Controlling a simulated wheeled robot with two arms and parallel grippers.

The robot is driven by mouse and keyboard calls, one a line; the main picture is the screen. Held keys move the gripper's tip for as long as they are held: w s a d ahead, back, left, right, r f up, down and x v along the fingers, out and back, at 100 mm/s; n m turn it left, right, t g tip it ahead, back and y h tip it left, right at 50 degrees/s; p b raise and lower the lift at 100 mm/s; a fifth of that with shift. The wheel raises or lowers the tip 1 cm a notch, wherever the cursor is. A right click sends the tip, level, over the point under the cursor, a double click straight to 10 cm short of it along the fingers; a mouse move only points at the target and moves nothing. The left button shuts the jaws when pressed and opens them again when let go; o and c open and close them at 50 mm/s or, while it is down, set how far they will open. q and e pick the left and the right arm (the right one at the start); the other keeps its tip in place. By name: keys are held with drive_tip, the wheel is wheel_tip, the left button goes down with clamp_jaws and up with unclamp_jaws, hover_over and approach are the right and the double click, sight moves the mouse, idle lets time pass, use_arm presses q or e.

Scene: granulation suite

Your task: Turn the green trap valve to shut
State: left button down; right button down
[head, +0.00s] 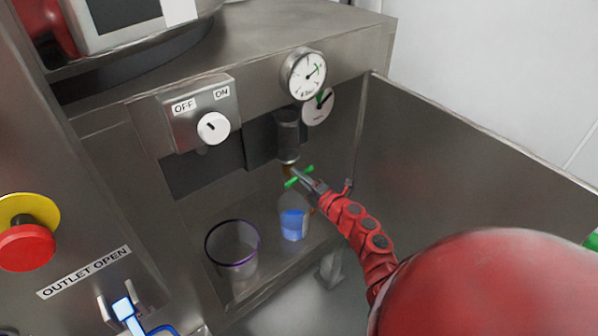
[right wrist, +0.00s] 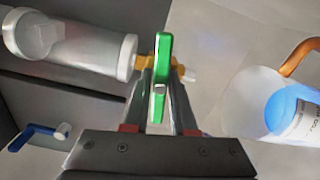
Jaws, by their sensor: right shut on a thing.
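The green trap valve handle (head: 290,183) is a short bar below the clear cylindrical trap (head: 288,135) under the gauge. In the right wrist view the green handle (right wrist: 163,70) lies crosswise to the trap's (right wrist: 85,47) long axis, beside an orange-brown fitting (right wrist: 178,70). My right gripper (head: 301,175) is shut on the green handle, with one finger on each side of it in the right wrist view (right wrist: 161,100). The fingers hide part of the valve. My left gripper is not in view.
A jug with blue contents (head: 293,222) stands below the valve. A clear purple-rimmed container (head: 232,243) stands left of it. A steel side panel (head: 460,165) closes the right. Above are an OFF/ON switch (head: 213,127) and a round gauge (head: 304,74).

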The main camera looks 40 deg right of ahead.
drive_tip(key=shift+m+p, duration=0.65)
drive_tip(key=shift+m, duration=0.45)
drive_tip(key=c, duration=0.7)
unclamp_jaws()
drive_tip(key=s, duration=0.5)
drive_tip(key=s+d, duration=0.1)
drive_tip(key=s, duration=1.1)
drive_tip(key=shift+s+d, duration=0.2)
